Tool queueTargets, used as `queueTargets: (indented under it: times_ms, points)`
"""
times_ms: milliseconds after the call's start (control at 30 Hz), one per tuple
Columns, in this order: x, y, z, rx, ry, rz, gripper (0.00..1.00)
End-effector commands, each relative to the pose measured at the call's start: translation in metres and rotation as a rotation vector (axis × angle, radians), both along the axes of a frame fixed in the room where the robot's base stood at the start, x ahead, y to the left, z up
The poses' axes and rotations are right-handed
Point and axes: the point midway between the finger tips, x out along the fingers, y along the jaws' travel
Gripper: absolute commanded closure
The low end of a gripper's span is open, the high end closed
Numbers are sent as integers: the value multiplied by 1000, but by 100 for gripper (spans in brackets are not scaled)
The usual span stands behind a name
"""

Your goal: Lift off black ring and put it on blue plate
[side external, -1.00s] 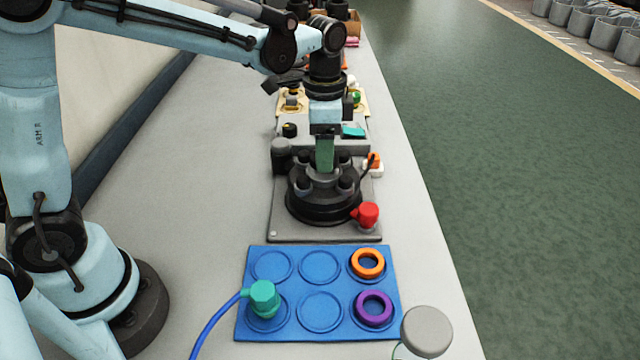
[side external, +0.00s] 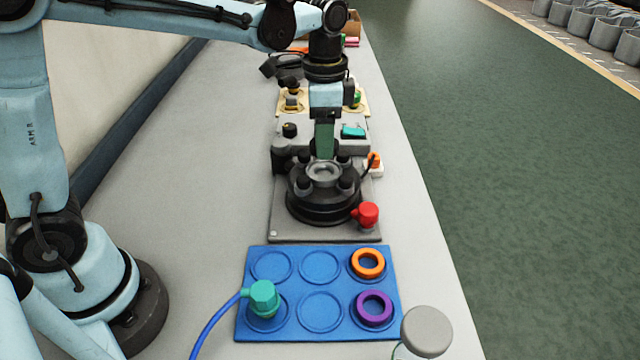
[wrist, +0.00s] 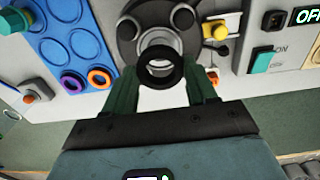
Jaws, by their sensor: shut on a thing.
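The black ring (wrist: 160,83) is between my gripper's green fingertips in the wrist view. My gripper (wrist: 163,76) is shut on it. In the side view my gripper (side external: 324,152) is just above the dark round housing (side external: 322,210), whose grey centre is exposed; the ring is hard to make out there. The blue plate (side external: 295,284) lies in front of the housing, with round recesses. It holds an orange ring (side external: 367,263) at the back right, a purple ring (side external: 374,308) at the front right, and a teal plug (side external: 264,297) at the front left. Its other recesses look empty.
Dark knobs stand around the housing's centre. A red knob (side external: 366,214) is at its right front. A grey panel with a teal switch (side external: 353,131) stands behind. A grey round-topped object (side external: 427,331) is near the front right.

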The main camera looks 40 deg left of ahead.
Motion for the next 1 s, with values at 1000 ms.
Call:
queueTargets:
  times_ms: [1000]
  points:
    - [-11,-18,22,0,0,-51,80]
